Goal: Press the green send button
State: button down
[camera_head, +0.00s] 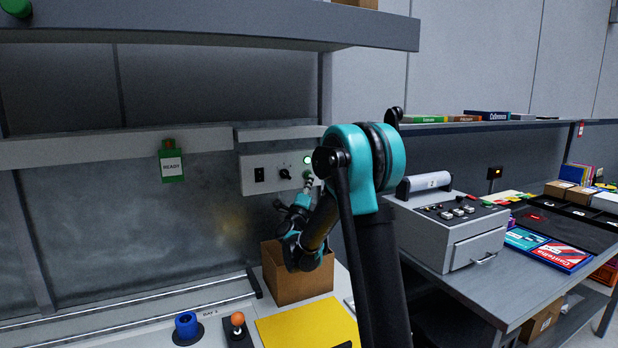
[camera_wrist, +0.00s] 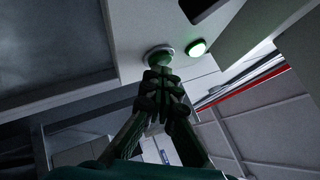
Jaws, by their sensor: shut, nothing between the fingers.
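A pale control panel (camera_head: 270,184) is fixed to the wall. It carries a black switch, a black knob (camera_head: 284,174) and a lit green lamp (camera_head: 307,160). In the wrist view, a round green button (camera_wrist: 157,53) with a pale rim sits beside the lit lamp (camera_wrist: 197,48). My gripper (camera_head: 308,182) is shut and empty, its tips pointing up at the panel just below the lamp. In the wrist view, the gripper tips (camera_wrist: 160,74) overlap the button's near edge. I cannot tell whether they touch it. The gripper mostly hides the button in the head view.
An open cardboard box (camera_head: 299,285) stands below my gripper. A blue knob (camera_head: 187,327), an orange-topped joystick (camera_head: 238,324) and a yellow sheet (camera_head: 306,325) are in front. A shelf (camera_head: 210,35) overhangs the panel. A grey machine (camera_head: 453,232) stands on the right bench.

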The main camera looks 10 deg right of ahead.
jog(key=shift+w, duration=0.15)
jog(key=shift+w+a, duration=0.15)
jog(key=shift+w, duration=0.15)
dwell(0.5)
jog(key=shift+s, duration=0.5)
jog(key=s, duration=0.1)
jog(key=s+d, duration=0.1)
jog(key=s, duration=0.1)
jog(key=s+d, duration=0.1)
jog(key=s, duration=0.1)
jog(key=shift+s, duration=0.25)
dwell(0.4)
